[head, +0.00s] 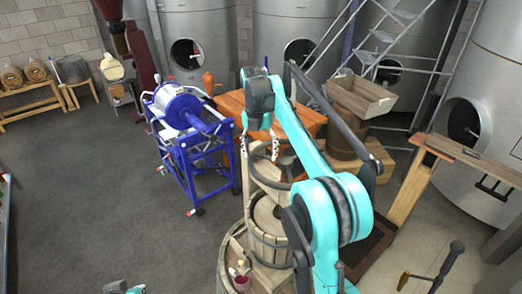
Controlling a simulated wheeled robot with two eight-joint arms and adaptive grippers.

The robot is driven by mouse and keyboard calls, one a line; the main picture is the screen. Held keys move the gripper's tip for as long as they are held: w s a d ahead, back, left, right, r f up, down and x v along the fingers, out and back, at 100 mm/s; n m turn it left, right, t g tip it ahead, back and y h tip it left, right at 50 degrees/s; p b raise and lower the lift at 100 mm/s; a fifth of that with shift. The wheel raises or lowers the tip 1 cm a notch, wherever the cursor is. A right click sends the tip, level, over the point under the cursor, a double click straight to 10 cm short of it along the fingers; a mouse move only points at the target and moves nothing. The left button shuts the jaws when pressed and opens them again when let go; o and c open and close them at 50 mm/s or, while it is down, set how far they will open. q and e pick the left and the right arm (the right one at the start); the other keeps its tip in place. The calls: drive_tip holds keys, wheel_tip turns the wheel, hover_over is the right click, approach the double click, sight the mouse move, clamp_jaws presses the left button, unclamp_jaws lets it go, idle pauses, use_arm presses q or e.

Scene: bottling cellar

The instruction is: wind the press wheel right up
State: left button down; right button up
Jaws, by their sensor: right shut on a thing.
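The press (270,243) is a slatted wooden tub with an upright frame, standing in the middle foreground of the head view. Its press wheel (268,184) is a dark ring near the top of the frame, partly hidden by my right arm and the wood. My right gripper (260,153) points down from above at the wheel, its pale fingers on either side of the rim area, and is shut on it; the exact contact is small and hard to see. A teal bit of my left arm shows at the bottom edge; its gripper is out of view.
A crate (361,96) sits on a barrel (345,136) at the back right. Steel tanks (199,25) line the wall. The floor at left is clear.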

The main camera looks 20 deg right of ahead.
drive_tip(key=shift+s+a+f+n+b, duration=0.1)
drive_tip(key=shift+s+a+n+b, duration=0.1)
drive_tip(key=shift+s+n, duration=0.55)
drive_tip(key=shift+s+a+n+b, duration=0.2)
drive_tip(key=shift+s+n, duration=0.25)
drive_tip(key=shift+n, duration=0.6)
drive_tip(key=shift+c, duration=0.2)
drive_tip(key=o, duration=1.9)
drive_tip(key=shift+d, duration=0.2)
drive_tip(key=r, duration=1.2)
drive_tip(key=shift+w+a, duration=0.15)
drive_tip(key=shift+w, duration=0.05)
